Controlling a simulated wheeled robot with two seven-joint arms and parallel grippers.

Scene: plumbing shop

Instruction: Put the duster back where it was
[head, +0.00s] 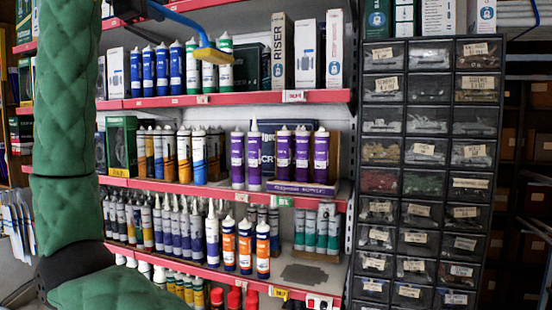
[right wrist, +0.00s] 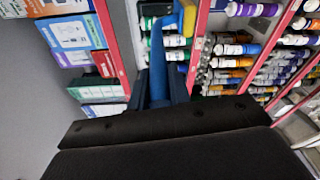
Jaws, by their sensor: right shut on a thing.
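The duster has a blue handle and a yellow head (head: 212,56). In the head view it hangs in front of the top shelf, near the tubes at the upper left. My right gripper (head: 130,9) is partly cut off by the top edge of that view. In the right wrist view my right gripper (right wrist: 160,88) is shut on the blue handle (right wrist: 157,60), and the yellow head (right wrist: 187,18) is beyond the fingers at the top. My left gripper is not in view.
Red-edged shelves (head: 240,98) hold many tubes and boxes close together. A bare grey patch (head: 310,275) shows on the lower shelf. A black drawer cabinet (head: 430,160) stands on the right. A green padded part of my own body covers the left side.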

